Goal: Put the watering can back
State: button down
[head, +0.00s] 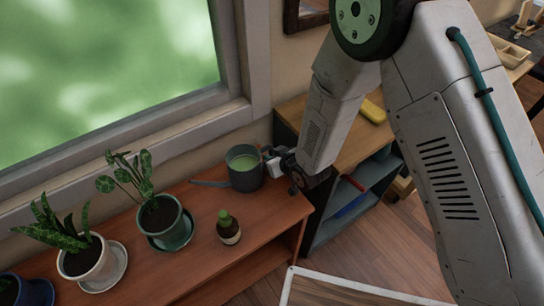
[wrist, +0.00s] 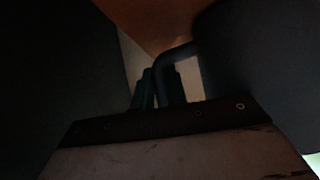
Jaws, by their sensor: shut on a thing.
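The watering can (head: 243,173), dark grey-green with a spout pointing left, is upright at the right end of the wooden plant bench (head: 262,214). I cannot tell whether its base touches the bench. My gripper (head: 270,164) comes in from the right and is shut on the can's handle side. In the dark wrist view, a curved dark handle (wrist: 168,78) shows between the fingers, and the can's body is hard to make out.
A leafy plant in a green pot (head: 170,232), a plant in a white pot (head: 90,262) and a small brown-green bottle (head: 228,228) stand left and in front of the can. A window is behind. A shelf unit (head: 345,150) with a yellow item stands to the right.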

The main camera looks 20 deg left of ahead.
jog(key=c, duration=1.4)
grip_release()
jog(key=shift+f, duration=0.1)
jog(key=shift+r, duration=0.25)
jog(key=v, duration=1.2)
jog(key=shift+f, duration=0.15)
